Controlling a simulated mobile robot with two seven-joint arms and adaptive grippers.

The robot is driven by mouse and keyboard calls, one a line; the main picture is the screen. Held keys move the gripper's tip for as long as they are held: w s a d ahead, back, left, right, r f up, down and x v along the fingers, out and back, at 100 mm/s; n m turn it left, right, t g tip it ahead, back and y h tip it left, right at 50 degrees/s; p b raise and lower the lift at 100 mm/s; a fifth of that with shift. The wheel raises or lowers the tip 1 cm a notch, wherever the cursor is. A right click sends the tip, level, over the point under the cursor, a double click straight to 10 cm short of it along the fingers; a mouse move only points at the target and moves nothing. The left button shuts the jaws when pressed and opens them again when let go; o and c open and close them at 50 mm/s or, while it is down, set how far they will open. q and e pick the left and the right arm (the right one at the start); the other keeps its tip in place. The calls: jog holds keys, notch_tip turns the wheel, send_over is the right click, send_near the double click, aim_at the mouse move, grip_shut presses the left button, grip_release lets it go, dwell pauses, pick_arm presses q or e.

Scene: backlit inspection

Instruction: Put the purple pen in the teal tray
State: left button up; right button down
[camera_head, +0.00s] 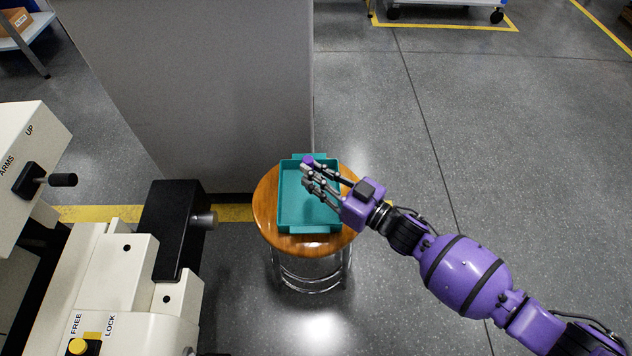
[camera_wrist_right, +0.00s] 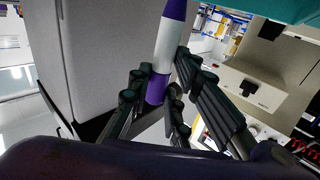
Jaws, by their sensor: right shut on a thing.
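The teal tray (camera_head: 290,208) sits on a round wooden stool and looks empty where it shows. My right gripper (camera_head: 311,174) reaches in from the right over the tray. It is shut on the purple pen (camera_head: 308,160), of which only a small purple end shows beyond the fingers in the head view. In the right wrist view the pen (camera_wrist_right: 170,45), purple with a white band, is held between the dark fingers. A teal part of the tray (camera_wrist_right: 290,10) shows at the top right there. My left gripper is not in view.
The wooden stool top (camera_head: 265,205) shows around the tray. A grey panel (camera_head: 210,80) stands behind it. A cream machine (camera_head: 110,290) with a black block (camera_head: 172,225) and knob is at the left. Open grey floor lies to the right.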

notch_tip(320, 180, down, 4)
jog(key=shift+w+r+b, duration=0.1)
jog(key=shift+r+b, duration=0.05)
jog(key=shift+b, duration=0.55)
jog(key=shift+r, duration=0.1)
jog(key=c, duration=1.6)
grip_release()
jog(key=shift+c, duration=0.2)
